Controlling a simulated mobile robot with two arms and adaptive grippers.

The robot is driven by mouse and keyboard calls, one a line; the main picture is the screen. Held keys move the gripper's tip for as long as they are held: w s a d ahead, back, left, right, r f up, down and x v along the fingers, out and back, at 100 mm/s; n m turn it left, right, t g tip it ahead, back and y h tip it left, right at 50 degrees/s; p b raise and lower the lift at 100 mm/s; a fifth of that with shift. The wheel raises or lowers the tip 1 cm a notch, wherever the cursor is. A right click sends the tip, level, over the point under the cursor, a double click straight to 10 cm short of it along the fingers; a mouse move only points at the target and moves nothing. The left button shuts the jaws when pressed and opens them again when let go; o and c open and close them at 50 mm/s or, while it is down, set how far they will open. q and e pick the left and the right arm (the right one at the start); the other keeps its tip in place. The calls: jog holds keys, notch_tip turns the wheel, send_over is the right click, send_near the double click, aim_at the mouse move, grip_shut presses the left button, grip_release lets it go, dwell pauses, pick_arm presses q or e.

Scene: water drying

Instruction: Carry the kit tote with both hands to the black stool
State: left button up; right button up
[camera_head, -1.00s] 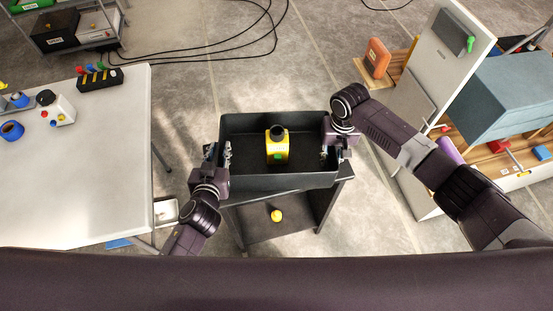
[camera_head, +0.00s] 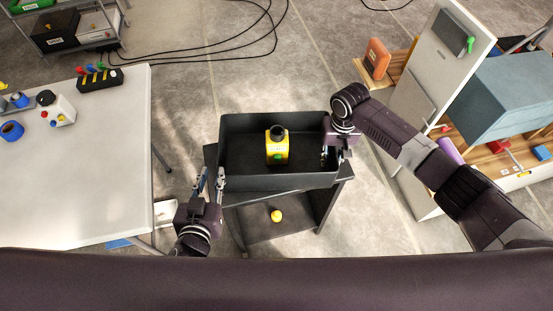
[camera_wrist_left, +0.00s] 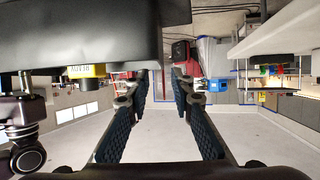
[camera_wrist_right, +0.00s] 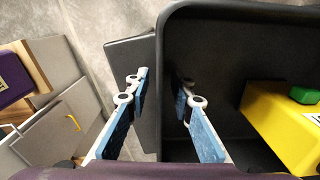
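The kit tote (camera_head: 232,184) is a black open bin with a yellow box (camera_head: 278,150) inside. It rests on a dark low stand (camera_head: 327,205) with a lower shelf, apparently the black stool. My left gripper (camera_head: 210,183) is open and empty, off the tote's near left corner; in the left wrist view (camera_wrist_left: 157,95) nothing lies between its fingers. My right gripper (camera_head: 331,155) is at the tote's right wall. In the right wrist view its fingers (camera_wrist_right: 164,100) are spread on either side of the wall (camera_wrist_right: 165,70), with gaps visible.
A white table (camera_head: 85,190) with tools and blocks stands left. A white cabinet (camera_head: 450,65) and wooden shelves with a blue-grey box (camera_head: 510,95) stand right. A yellow object (camera_head: 276,216) lies on the stand's lower shelf. Cables (camera_head: 215,45) cross the far floor.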

aim_at(335, 148)
notch_tip(335, 148, up, 12)
jog(key=shift+f, duration=0.15)
jog(key=shift+f, duration=0.1)
dwell(0.6)
